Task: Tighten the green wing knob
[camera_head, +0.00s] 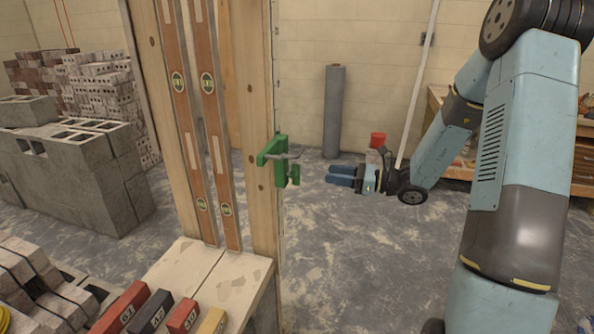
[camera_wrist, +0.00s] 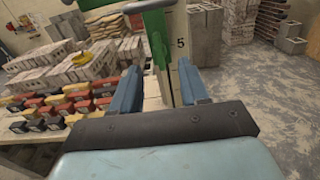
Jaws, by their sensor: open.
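A green clamp (camera_head: 279,165) with a thin grey rod is fixed to the edge of the upright wooden post. A small green piece that looks like the wing knob (camera_head: 295,174) sits on the clamp's right side. My gripper (camera_head: 328,175) is open and empty, to the right of the knob and apart from it, with its blue fingers pointing left toward the clamp. In the wrist view, green clamp parts (camera_wrist: 158,45) show ahead of and between the fingers (camera_wrist: 160,76). I cannot tell the knob from the clamp body there.
Spirit levels (camera_head: 200,120) hang on the wooden frame. Coloured blocks (camera_head: 183,317) lie on the ledge (camera_head: 225,285) below. Grey concrete blocks (camera_head: 75,185) stand at the left. A grey roll (camera_head: 333,110) stands by the back wall. The floor around my gripper is clear.

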